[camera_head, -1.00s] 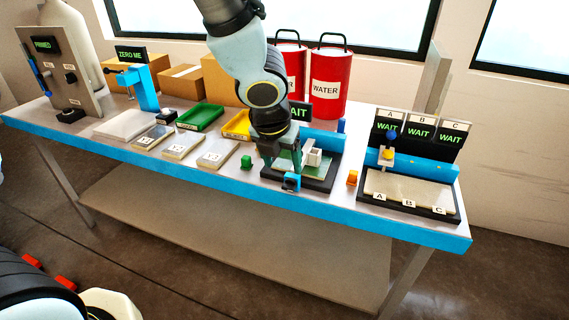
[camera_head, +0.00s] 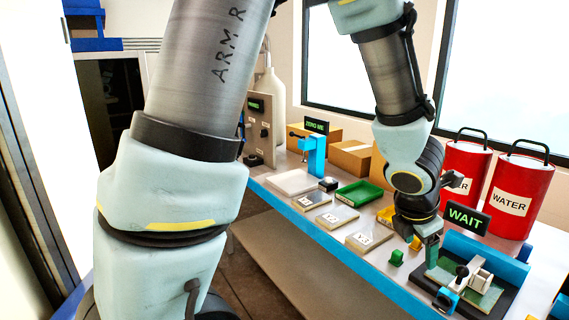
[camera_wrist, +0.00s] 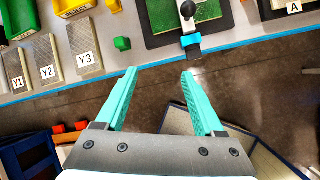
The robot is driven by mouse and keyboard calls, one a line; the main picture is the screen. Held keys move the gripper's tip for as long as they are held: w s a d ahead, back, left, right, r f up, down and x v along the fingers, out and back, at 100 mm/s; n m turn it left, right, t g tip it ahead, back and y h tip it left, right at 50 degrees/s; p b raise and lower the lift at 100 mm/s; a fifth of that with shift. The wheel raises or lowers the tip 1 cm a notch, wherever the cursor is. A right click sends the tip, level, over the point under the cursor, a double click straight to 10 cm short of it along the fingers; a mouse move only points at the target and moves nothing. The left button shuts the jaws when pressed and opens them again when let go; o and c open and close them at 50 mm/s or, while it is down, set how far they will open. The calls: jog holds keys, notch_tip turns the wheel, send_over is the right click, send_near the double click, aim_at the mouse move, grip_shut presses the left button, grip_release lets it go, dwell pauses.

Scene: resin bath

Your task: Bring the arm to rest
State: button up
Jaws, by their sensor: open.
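My gripper (camera_wrist: 159,74) is open in the wrist view, with nothing between its two teal fingers. The fingertips point toward the bench's blue front edge (camera_wrist: 140,65), with dark floor seen around them. In the head view my gripper (camera_head: 424,250) is partly hidden by my own wrist and hangs near the green block and the black fixture. My arm comes down from the top of the head view, and a large arm link fills the left foreground.
A black fixture (camera_head: 507,302) with a green board and blue clamp is close by. A green block (camera_head: 397,257), plates marked Y1 to Y3 and green (camera_head: 360,192) and yellow trays lie on the bench. Red water cans (camera_head: 514,196) stand behind.

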jog(key=w+a+r+m, duration=0.1)
jog(key=w+a+m, duration=0.3)
jog(key=a+m, duration=0.25)
jog(key=w+a+r+m, duration=0.1)
jog(key=w+a+m, duration=0.4)
jog(key=a, duration=0.3)
jog(key=s+a+f+m+g+y, duration=0.1)
jog(key=s+a+m+y, duration=0.2)
jog(key=a+m, duration=0.7)
jog(key=a+y, duration=0.1)
jog(key=a, duration=0.9)
jog(key=shift+a+g, duration=0.15)
jog(key=shift+g, duration=0.25)
